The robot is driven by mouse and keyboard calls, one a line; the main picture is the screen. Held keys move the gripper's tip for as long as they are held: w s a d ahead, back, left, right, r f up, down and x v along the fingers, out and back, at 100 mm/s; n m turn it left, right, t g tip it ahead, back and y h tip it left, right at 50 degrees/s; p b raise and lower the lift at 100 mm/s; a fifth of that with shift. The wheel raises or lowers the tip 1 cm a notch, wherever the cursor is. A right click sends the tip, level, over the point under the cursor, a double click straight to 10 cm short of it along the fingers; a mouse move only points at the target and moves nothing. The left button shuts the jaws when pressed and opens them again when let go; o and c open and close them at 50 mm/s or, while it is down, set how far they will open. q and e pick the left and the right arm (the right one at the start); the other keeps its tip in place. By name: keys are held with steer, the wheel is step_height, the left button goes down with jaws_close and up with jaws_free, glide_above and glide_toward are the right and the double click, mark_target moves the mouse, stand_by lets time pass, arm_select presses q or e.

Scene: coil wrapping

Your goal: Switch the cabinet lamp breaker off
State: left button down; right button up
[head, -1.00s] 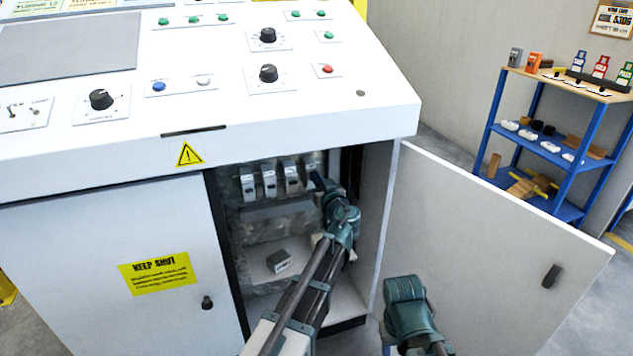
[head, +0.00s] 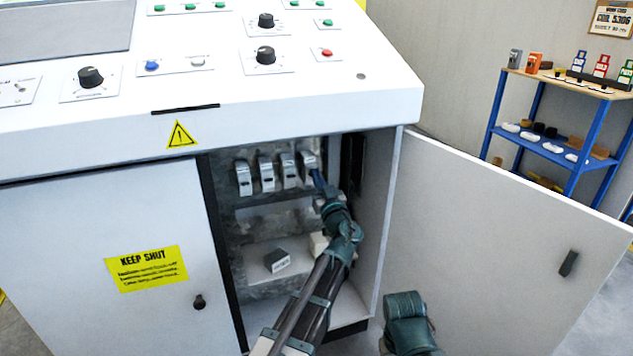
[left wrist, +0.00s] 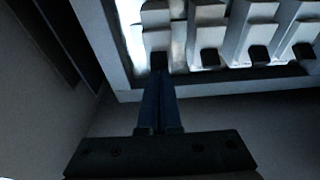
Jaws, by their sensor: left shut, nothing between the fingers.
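A row of several pale grey breakers (head: 266,174) is mounted inside the open cabinet. Their labels are not readable, so I cannot tell which is the lamp breaker by name. My left gripper (head: 317,178) is shut and empty, with its blue fingertips at the lower end of the rightmost breaker (head: 308,161). In the left wrist view the fingers (left wrist: 158,82) point at the dark tip of the breaker at the row's left end (left wrist: 157,32). They touch or nearly touch it; I cannot tell which. My right gripper is not in view; only a teal part of my right arm shows.
The open cabinet door (head: 500,235) stands to the right, and a closed door (head: 80,270) with a "KEEP SHUT" label is on the left. A small dark block (head: 276,260) lies on the cabinet's lower ledge. A blue shelf rack (head: 555,150) stands behind at the right.

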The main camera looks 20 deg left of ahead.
arm_select(q)
steer(key=s+d+f+b, duration=0.4)
steer(key=s+d, duration=0.1)
steer(key=s, duration=0.2)
steer(key=shift+s+f, duration=0.15)
steer(key=shift+f, duration=0.2)
stand_by(0.9)
